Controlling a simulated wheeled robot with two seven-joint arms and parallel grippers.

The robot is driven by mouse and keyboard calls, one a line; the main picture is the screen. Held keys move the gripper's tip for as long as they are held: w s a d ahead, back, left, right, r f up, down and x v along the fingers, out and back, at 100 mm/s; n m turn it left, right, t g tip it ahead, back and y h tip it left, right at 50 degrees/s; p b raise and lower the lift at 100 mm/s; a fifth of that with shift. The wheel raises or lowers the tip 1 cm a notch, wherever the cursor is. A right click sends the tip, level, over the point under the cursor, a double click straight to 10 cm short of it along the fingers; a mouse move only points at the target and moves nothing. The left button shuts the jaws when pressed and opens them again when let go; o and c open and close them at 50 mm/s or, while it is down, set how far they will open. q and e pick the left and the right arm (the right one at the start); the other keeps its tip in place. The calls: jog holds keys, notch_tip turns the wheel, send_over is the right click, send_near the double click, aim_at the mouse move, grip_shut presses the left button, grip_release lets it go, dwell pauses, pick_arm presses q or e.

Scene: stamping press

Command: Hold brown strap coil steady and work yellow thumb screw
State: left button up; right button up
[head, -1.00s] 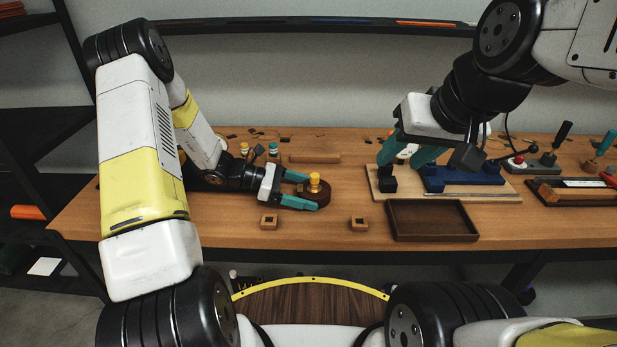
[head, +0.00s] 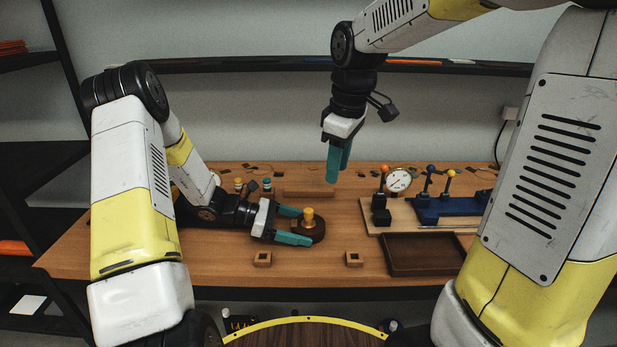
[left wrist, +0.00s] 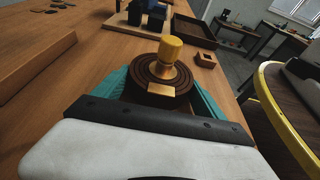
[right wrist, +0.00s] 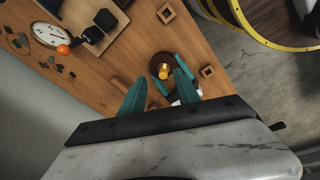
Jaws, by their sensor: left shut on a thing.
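The brown strap coil (head: 316,232) lies flat on the bench and shows as dark rings in the left wrist view (left wrist: 140,76). The yellow thumb screw (head: 308,216) stands upright on top of the coil; it also shows in the left wrist view (left wrist: 171,50) and the right wrist view (right wrist: 164,71). My left gripper (head: 297,226) is shut on the coil, with a teal finger on each side of it. My right gripper (head: 337,172) is in the air above the bench, behind and above the coil, pointing down. Its fingers (right wrist: 158,90) are apart with nothing held between them.
An empty brown tray (head: 424,270) sits right of the coil. Two small wooden blocks with square holes (head: 262,259) (head: 354,259) lie near the front edge. A dial gauge (head: 398,180) and blue fixture (head: 440,208) stand at right. A wooden bar (head: 305,193) lies behind the coil.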

aim_at(308, 210)
jog(key=w+a+f+n+g, duration=0.1)
jog(key=w+a+f+n, duration=0.1)
jog(key=a+f, duration=0.1)
jog(key=w+a+f+n+h, duration=0.1)
jog(key=w+a+f+n, duration=0.2)
jog(key=shift+w+f+g, duration=0.25)
jog(key=shift+g, duration=0.15)
notch_tip(308, 210, down, 8)
jog(key=shift+a+f, duration=0.1)
jog(key=shift+f, duration=0.35)
jog(key=shift+c, duration=0.9)
grip_shut()
jog(key=n, duration=0.5)
jog(key=shift+w+n, duration=0.1)
jog(key=shift+n, duration=0.3)
jog(key=n, duration=0.2)
jog(key=shift+n, duration=0.3)
jog(key=n, duration=2.4)
jog(key=shift+a, duration=0.1)
jog(key=shift+d+r, duration=0.1)
jog(key=shift+d, duration=0.1)
jog(key=shift+o, duration=0.8)
grip_release()
